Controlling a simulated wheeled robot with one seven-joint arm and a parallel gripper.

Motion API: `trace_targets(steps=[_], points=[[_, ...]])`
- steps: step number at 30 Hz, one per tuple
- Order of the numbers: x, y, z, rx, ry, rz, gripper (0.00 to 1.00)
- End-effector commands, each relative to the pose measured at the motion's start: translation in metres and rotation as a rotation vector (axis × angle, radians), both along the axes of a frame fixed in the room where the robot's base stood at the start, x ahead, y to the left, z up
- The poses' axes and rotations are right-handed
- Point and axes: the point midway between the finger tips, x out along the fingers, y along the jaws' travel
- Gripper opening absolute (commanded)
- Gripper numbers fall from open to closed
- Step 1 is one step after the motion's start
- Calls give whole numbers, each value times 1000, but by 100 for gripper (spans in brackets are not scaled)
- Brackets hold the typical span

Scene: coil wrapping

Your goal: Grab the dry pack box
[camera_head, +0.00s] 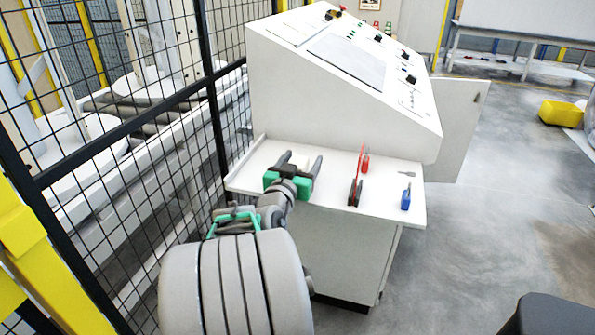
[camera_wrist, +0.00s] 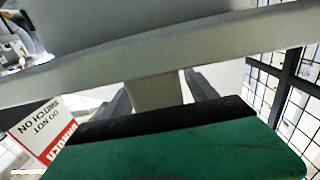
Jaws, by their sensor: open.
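My gripper (camera_head: 299,163), with green and black parts, is open over the left part of the white side shelf (camera_head: 333,172) of the console. Its two dark fingers point away from me, toward the console's side wall. In the wrist view my gripper (camera_wrist: 157,86) shows its fingers apart, with a beige, block-like thing (camera_wrist: 155,93) between them in the picture. This may be the dry pack box, but I cannot tell for sure, nor whether a finger touches it. No box stands out in the head view; the gripper hides that part of the shelf.
Right of my gripper on the shelf lie a dark tool with red (camera_head: 355,192), a blue-handled tool (camera_head: 406,198) and an upright red sign seen edge-on (camera_head: 360,160). The sloped console (camera_head: 345,95) rises behind. A black mesh fence (camera_head: 110,150) stands left.

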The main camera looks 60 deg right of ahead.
Motion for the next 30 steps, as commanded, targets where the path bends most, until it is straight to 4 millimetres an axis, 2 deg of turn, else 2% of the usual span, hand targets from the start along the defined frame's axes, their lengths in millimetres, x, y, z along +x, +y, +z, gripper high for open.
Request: trace_targets(steps=[5,27,30], points=[[1,1,0,0,0,2,66],[1,1,0,0,-1,3,5],[1,1,0,0,-1,3,0]])
